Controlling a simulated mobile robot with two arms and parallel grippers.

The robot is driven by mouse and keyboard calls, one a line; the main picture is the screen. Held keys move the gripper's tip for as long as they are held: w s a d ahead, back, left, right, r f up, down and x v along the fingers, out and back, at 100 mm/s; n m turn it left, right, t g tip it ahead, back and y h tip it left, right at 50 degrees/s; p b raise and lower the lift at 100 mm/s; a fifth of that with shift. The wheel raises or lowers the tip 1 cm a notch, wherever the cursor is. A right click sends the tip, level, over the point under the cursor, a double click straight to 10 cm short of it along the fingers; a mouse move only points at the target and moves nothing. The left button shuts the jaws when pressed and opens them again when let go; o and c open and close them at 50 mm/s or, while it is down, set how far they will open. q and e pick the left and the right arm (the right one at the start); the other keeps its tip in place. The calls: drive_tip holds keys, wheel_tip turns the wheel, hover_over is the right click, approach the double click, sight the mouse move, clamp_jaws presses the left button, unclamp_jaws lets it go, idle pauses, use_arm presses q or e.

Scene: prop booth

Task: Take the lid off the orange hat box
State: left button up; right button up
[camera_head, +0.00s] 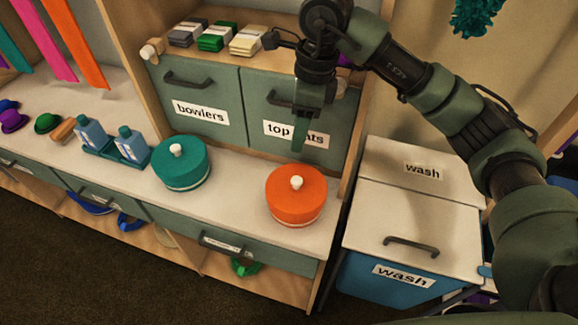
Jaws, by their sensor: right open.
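The orange hat box (296,197) is round and stands upright near the right end of the white counter. Its orange lid is on and has a white knob (296,182) at the centre. A white band shows along the lower side of the box. My right gripper (299,140) is open and points down, above and a little behind the box in the picture. It appears empty and apart from the knob. It covers part of the label on the right cabinet door. My left gripper is not in view.
A teal hat box (181,163) stands to the left on the counter (235,205). Blue bottles (131,144) stand in a teal holder farther left. Cabinet doors labelled "bowlers" (202,95) rise behind. A wash bin (405,230) stands right of the counter's end. Counter between the hat boxes is clear.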

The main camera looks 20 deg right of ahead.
drive_tip(key=p, duration=0.2)
approach(297, 180)
drive_tip(key=shift+a+f, duration=0.25)
drive_tip(key=shift+f, duration=0.8)
drive_tip(key=shift+a+f+p, duration=0.1)
drive_tip(key=shift+f+p, duration=0.2)
drive_tip(key=shift+f, duration=0.25)
drive_tip(key=f, duration=0.2)
drive_tip(key=f+p, duration=0.1)
drive_tip(key=f, duration=0.1)
drive_tip(key=shift+w+a+f, duration=0.1)
drive_tip(key=shift+a+f, duration=0.15)
drive_tip(key=shift+f, duration=0.4)
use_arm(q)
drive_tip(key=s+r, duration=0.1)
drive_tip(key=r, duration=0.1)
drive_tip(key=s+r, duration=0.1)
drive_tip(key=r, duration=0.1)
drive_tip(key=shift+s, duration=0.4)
use_arm(e)
clamp_jaws()
